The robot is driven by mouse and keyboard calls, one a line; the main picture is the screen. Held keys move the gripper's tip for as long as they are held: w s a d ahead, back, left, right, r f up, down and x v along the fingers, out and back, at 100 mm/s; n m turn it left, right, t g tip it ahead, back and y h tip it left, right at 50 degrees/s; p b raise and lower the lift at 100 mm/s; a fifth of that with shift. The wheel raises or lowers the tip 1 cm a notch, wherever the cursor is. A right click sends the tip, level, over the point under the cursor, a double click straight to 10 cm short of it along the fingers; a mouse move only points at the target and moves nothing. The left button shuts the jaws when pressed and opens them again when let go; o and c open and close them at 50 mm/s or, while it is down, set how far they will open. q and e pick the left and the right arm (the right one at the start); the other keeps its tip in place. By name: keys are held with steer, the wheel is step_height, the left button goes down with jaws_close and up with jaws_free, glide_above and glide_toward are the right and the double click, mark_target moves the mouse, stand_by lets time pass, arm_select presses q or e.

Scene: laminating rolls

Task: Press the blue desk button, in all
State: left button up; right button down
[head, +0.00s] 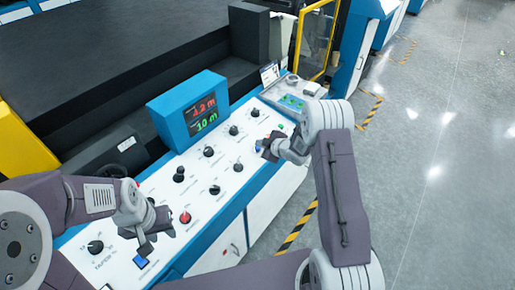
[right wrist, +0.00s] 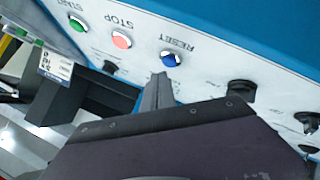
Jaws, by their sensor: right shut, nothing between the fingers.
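The blue button (right wrist: 172,58), labelled RESET, is on the white panel in the right wrist view, with its dome showing. It also shows in the head view (head: 259,144), partly hidden beside my right gripper (head: 268,149). The right gripper is shut and empty. Its fingertips (right wrist: 162,78) are right by the lower edge of the button; I cannot tell whether they touch it. My left gripper (head: 154,236) is over the near-left part of the desk, away from this button; its opening is unclear.
A red button (right wrist: 121,39) labelled STOP and a green button (right wrist: 77,24) labelled START are in line with the blue one. Black knobs (head: 209,152) dot the desk. A blue display box (head: 189,110) stands behind them. A blue square (head: 140,262) is near my left gripper.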

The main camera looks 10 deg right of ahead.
steer(key=shift+f, duration=0.1)
stand_by(0.5)
steer(key=shift+f+b, duration=0.3)
steer(key=shift+b, duration=0.15)
steer(key=shift+f+b, duration=0.4)
stand_by(0.4)
steer(key=shift+r, duration=0.15)
steer(key=shift+r+p, duration=0.6)
steer(key=shift+r, duration=0.05)
steer(key=r+p, duration=0.2)
steer(key=r, duration=0.1)
steer(key=r+p, duration=0.1)
steer(key=r, duration=0.1)
steer(key=shift+s+d+p, duration=0.3)
steer(key=shift+s+p, duration=0.1)
